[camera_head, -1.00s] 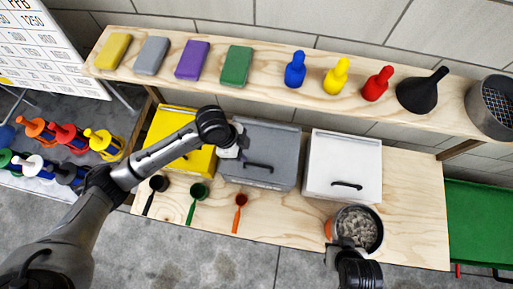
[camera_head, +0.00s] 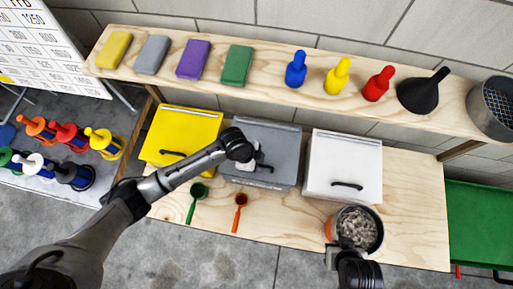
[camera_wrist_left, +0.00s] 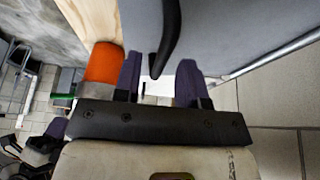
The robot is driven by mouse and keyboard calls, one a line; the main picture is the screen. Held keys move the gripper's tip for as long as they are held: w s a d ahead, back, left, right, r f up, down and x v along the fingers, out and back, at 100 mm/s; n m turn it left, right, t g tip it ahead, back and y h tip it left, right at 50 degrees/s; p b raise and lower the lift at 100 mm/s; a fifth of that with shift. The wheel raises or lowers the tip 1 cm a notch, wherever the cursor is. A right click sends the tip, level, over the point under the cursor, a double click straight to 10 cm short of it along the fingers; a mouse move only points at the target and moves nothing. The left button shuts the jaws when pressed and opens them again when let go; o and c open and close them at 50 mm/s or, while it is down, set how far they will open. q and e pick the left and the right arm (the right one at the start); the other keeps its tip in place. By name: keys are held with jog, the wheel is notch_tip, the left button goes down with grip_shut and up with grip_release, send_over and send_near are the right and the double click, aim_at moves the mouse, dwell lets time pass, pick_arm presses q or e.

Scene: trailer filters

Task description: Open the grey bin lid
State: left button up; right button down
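The grey bin (camera_head: 262,140) stands between the yellow and white bins, its lid closed. Its dark handle (camera_head: 264,168) is at the front and is partly covered by my left gripper (camera_head: 253,160). In the left wrist view the dark handle (camera_wrist_left: 170,38) comes down close to and partly between the fingertips of my left gripper (camera_wrist_left: 158,75). The fingers are apart, and I see no contact with the handle. My right gripper (camera_head: 345,246) is at the near rim of a pot (camera_head: 378,232) of grey-brown pieces and appears shut on that rim.
The yellow bin (camera_head: 185,132) and white bin (camera_head: 344,160) flank the grey one. Green (camera_head: 197,192) and orange (camera_head: 240,200) scoops lie in front. A shelf (camera_head: 265,85) with sponges, bottles and a funnel runs behind and above. The bench's right end is clear.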

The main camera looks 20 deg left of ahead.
pick_arm(q)
grip_shut()
dwell(0.5)
jog(key=shift+w+r+p, duration=0.15)
jog(key=shift+r+p, duration=0.25)
jog(key=shift+r, duration=0.05)
jog(key=w+r+n+g+p, duration=0.1)
jog(key=w+r+g+p, duration=0.1)
jog(key=w+r+g, duration=0.4)
jog(key=shift+w+a+r+g+h, duration=0.25)
jog(key=shift+w+r+g+h, duration=0.15)
jog(key=shift+w+r, duration=0.8)
jog(key=shift+s+r, duration=0.15)
